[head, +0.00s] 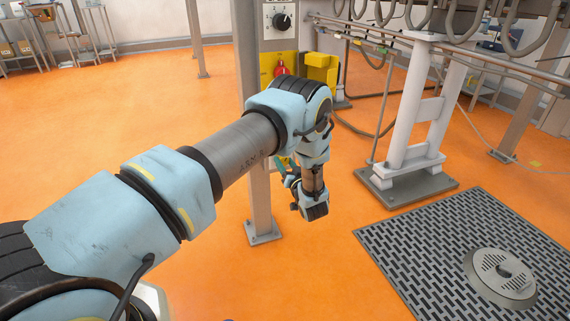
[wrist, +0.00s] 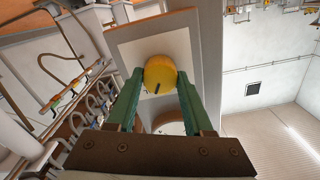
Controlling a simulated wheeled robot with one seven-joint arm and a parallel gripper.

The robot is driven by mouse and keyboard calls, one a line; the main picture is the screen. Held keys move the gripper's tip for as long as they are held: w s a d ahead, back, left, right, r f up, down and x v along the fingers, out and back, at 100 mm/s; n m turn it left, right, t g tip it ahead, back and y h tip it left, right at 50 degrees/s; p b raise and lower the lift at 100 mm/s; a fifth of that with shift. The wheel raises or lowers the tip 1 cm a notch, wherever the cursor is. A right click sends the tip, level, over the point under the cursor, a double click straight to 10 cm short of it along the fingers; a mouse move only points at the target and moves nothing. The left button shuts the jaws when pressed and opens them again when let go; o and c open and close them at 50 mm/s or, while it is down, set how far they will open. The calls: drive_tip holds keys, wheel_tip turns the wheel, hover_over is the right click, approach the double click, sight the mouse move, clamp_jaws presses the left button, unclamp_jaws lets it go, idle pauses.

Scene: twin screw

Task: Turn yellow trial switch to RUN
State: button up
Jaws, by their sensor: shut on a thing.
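The yellow trial switch (wrist: 160,70) is a round yellow knob on a pale plate (wrist: 123,48) in the wrist view. A short dark mark on the knob points down and slightly left in that picture. My gripper (wrist: 160,78) has its two green fingers on either side of the knob, shut on it. No RUN lettering can be read. In the head view my arm hides the switch, and only a bit of teal finger shows by the grey post (head: 259,200).
Above on the post are a black numbered dial (head: 282,21) and a red knob (head: 281,69) on a yellow box (head: 318,72). A white pipe stand (head: 408,120) stands to the right. A floor grate (head: 440,240) lies at the front right.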

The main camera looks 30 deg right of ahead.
clamp_jaws()
drive_tip(key=shift+n, duration=0.3)
drive_tip(key=shift+f+n+b, duration=0.1)
drive_tip(key=shift+n+b, duration=0.25)
drive_tip(key=shift+n, duration=0.55)
drive_tip(key=n+b, duration=0.1)
drive_tip(key=n, duration=0.3)
drive_tip(key=shift+a, duration=0.1)
drive_tip(key=n+b, duration=0.1)
drive_tip(key=n, duration=0.4)
drive_tip(key=shift+n, duration=0.4)
drive_tip(key=o, duration=0.9)
unclamp_jaws()
